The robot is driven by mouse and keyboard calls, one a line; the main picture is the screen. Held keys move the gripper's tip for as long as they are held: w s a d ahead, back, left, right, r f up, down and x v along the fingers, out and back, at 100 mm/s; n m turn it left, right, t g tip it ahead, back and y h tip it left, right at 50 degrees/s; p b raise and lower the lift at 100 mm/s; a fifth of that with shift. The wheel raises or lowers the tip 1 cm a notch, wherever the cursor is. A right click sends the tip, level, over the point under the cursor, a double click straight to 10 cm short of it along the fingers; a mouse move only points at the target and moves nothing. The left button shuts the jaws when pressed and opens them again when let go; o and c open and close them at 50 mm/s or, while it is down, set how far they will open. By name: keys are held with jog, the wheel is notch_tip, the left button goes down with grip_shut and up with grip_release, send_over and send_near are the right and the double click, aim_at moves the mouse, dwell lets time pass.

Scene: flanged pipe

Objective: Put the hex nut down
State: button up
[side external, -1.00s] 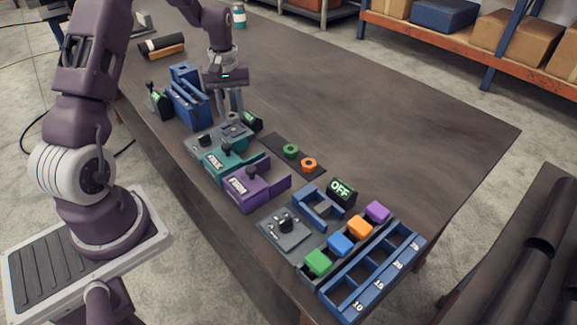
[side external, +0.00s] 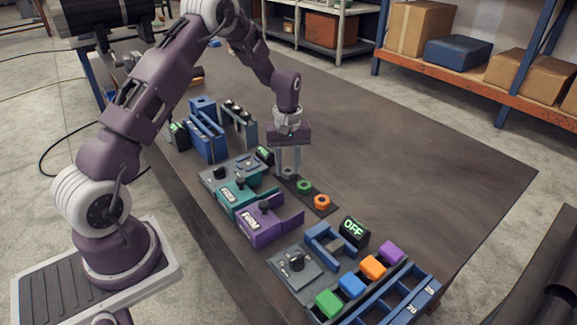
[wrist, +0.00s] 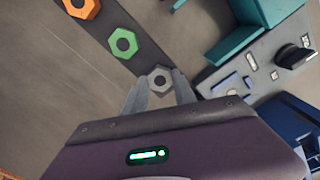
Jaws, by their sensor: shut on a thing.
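My gripper (side external: 288,172) points down and is shut on a grey hex nut (wrist: 160,80), gripped between the fingertips. In the side view it is at the far end of a dark strip (side external: 311,193). A green hex nut (side external: 304,187) and an orange hex nut (side external: 322,202) lie on this strip, in a row. In the wrist view the grey nut lines up with the green nut (wrist: 123,43) and orange nut (wrist: 84,8), over the strip's end. I cannot tell whether the grey nut touches the strip.
A teal FREE-type labelled fixture (side external: 239,197) and a purple FIRM fixture (side external: 261,218) stand left of the strip. A black OFF display (side external: 354,232), coloured blocks (side external: 351,285) and a blue tray (side external: 424,300) are nearer the front. The table's right side (side external: 420,160) is clear.

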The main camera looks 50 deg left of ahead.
aim_at(288, 170)
jog(key=shift+f, duration=0.1)
jog(key=o, duration=1.1)
notch_tip(288, 170, up, 12)
jog(key=s+d+r+m+t, duration=0.25)
jog(key=s+d+r, duration=0.35)
jog(key=r, duration=0.4)
jog(key=s+d+r+m+t, duration=0.1)
jog(key=s+d+m, duration=0.2)
jog(key=s, duration=0.4)
jog(key=s+d+r+m+t, duration=0.1)
jog(key=s+d+m, duration=0.2)
jog(key=s, duration=0.5)
jog(key=s+d+r+m+t, duration=0.1)
jog(key=s+d+m, duration=0.2)
jog(key=s, duration=0.5)
jog(key=shift+d+r+m, duration=0.25)
jog(key=shift+d+r, duration=0.1)
jog(key=shift+d, duration=0.2)
